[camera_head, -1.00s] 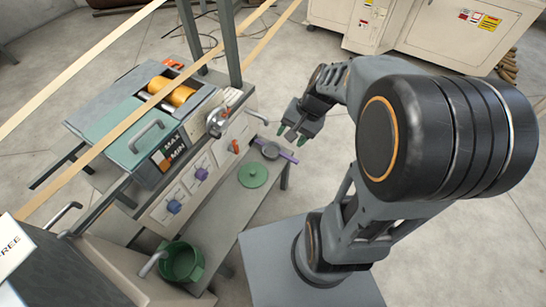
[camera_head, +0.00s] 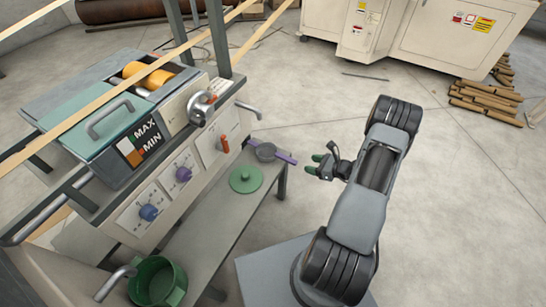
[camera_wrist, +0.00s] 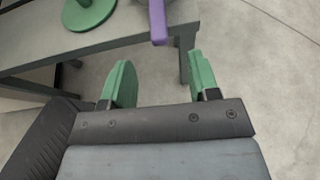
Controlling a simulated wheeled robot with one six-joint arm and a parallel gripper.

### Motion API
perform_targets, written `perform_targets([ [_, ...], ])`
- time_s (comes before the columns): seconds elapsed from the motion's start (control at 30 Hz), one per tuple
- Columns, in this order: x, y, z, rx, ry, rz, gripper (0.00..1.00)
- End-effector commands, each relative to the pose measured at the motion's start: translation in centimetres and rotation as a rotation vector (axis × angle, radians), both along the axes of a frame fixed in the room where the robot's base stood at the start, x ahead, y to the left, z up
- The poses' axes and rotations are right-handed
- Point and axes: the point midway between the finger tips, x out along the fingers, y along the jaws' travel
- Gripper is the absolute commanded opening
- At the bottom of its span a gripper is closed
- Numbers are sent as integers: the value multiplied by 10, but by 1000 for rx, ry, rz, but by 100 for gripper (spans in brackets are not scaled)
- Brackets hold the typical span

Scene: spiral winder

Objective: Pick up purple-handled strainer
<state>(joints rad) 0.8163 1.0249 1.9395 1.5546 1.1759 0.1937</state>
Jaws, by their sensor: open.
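The purple-handled strainer (camera_head: 265,152) lies at the far end of the grey bench. Its grey bowl sits on the bench and its purple handle (camera_head: 286,158) sticks out past the bench edge to the right. In the wrist view the handle's end (camera_wrist: 158,24) shows at the top, ahead of and between the fingers; the bowl is mostly out of that view. My gripper (camera_head: 318,165) is open and empty, to the right of the handle and apart from it. Its two green fingertips also show in the wrist view (camera_wrist: 162,75).
A green lid (camera_head: 246,179) lies on the bench (camera_head: 212,212) near the strainer. A green pot (camera_head: 158,283) stands under a pipe at the front. The machine (camera_head: 165,165) with knobs and pipes rises left of the bench.

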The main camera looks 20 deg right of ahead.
Motion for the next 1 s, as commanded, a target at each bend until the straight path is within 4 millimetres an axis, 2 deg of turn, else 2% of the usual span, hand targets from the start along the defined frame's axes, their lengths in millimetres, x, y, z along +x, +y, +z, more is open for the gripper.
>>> perform_targets([
  [0.1,16,15,-11,-1,1,5,55],
  [0.3,35,30,-20,-2,1,5,55],
  [0.57,45,39,-25,-2,0,5,55],
  [0.8,67,60,-38,-3,0,7,55],
  [1.0,77,68,-42,-2,1,5,55],
])
